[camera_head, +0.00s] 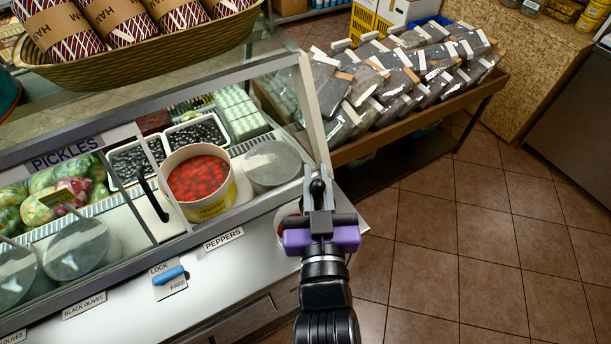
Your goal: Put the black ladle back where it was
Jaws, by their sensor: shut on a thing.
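My gripper (316,178) is beyond the right end of the pickle counter, its fingers pointing away from me. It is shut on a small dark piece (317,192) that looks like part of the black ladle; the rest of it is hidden. A black, hooked ladle-like handle (150,194) also shows inside the glass case, leaning left of the tub of red peppers (200,178). I cannot tell whether its lower end touches the tub. My gripper is well to the right of that tub.
The glass case (310,110) has a frame post close to my gripper. A grey-lidded tub (272,164) sits right of the peppers. A basket of wrapped hams (150,50) stands on top. A wooden stand of bagged goods (410,112) is behind. Tiled floor (470,240) is clear at right.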

